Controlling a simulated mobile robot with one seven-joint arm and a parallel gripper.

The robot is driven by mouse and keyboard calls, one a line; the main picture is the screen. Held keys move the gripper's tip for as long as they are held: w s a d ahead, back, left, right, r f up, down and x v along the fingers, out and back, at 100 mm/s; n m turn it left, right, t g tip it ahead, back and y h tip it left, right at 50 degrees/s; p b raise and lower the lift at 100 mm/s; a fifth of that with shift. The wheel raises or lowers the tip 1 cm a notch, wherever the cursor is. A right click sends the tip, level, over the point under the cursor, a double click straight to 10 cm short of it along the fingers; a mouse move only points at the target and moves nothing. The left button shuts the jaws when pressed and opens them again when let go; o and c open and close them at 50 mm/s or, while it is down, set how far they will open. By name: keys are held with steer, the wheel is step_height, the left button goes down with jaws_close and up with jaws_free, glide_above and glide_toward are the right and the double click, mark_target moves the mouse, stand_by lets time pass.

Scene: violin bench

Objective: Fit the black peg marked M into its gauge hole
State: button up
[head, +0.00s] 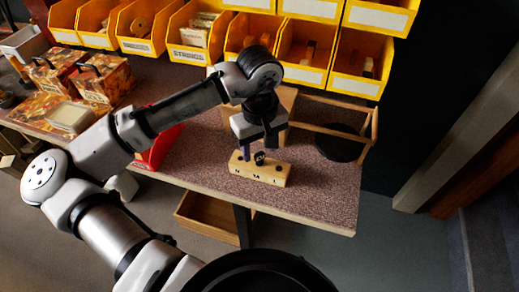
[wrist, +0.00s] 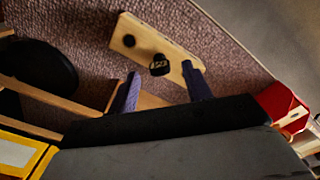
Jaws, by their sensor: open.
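The pale wooden gauge block (head: 270,176) lies on the speckled bench top near its front edge. It also shows in the wrist view (wrist: 178,50), with a dark open hole toward its upper left end. The black peg (head: 259,158), with pale marking on its top, stands at the block's middle position. In the wrist view the peg (wrist: 159,66) appears between my fingertips. I cannot tell how deep it sits. My gripper (head: 256,150) is open just above the block, its blue-purple fingers (wrist: 161,71) spread apart on either side of the peg. One finger hides part of the block's end.
Yellow bins (head: 303,75) line the back of the bench. A wooden-railed rack with a black disc (head: 340,146) stands right of the block. A red object (head: 158,150) stands to the left. An open wooden drawer (head: 207,222) is below the bench edge.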

mark_target(260, 153)
step_height(260, 153, up, 12)
stand_by(0.3)
stand_by(0.8)
